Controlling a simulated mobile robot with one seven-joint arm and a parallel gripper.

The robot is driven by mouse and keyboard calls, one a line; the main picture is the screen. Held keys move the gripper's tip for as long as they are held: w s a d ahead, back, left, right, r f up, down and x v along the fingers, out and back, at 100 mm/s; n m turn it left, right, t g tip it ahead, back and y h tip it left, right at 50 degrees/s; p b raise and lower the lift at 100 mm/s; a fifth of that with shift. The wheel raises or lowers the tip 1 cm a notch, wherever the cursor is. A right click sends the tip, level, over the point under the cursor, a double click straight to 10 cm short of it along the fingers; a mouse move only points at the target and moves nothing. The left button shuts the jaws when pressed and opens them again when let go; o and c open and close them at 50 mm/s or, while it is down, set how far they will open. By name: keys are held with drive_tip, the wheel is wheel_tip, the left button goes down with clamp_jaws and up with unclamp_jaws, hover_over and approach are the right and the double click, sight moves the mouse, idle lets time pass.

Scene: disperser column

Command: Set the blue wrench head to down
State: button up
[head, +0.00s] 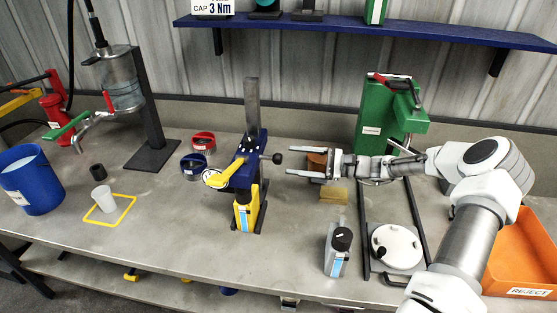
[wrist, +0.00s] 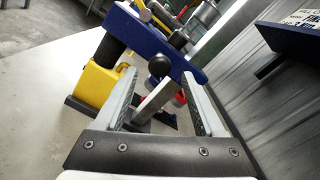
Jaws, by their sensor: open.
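The blue wrench head (head: 246,160) sits on a grey upright post (head: 252,105) near the middle of the bench, with a yellow handle (head: 219,178) at its lower left and a black knob (head: 277,159) sticking out to the right. In the wrist view the blue head (wrist: 143,40) runs slantwise beyond the fingers, with its black knob (wrist: 159,66) showing between them. My gripper (head: 289,160) is to the right of the head, level with the knob and apart from it. My gripper (wrist: 160,80) is open, with nothing held. Whether the head is fully down, I cannot tell.
A yellow bottle (head: 247,213) stands under the head. A grey and black bottle (head: 338,250), a yellow block (head: 334,195) and a green machine (head: 385,115) lie to the right. A blue shelf (head: 440,34) crosses above. The front middle of the bench is clear.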

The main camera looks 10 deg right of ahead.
drive_tip(key=v, duration=1)
drive_tip(key=shift+b, duration=0.3)
drive_tip(key=shift+d, duration=0.1)
drive_tip(key=s+a+r+n+g+h, duration=0.3)
drive_tip(key=s+a+r+n+h, duration=0.25)
drive_tip(key=a, duration=0.35)
drive_tip(key=s+a+r+n+g+h, duration=0.35)
drive_tip(key=s+a+h, duration=0.2)
drive_tip(key=a, duration=0.45)
drive_tip(key=s+a+r+n+t+h, duration=0.2)
drive_tip(key=s+r+n+t+h, duration=0.15)
drive_tip(key=s+r, duration=0.55)
drive_tip(key=s+d+f+n+t+h, duration=0.1)
drive_tip(key=s+d+f+n+h, duration=0.1)
drive_tip(key=s+d, duration=0.3)
drive_tip(key=s+n, duration=0.1)
drive_tip(key=s, duration=0.2)
drive_tip(key=shift+s+t, duration=0.3)
drive_tip(key=shift+s, duration=0.1)
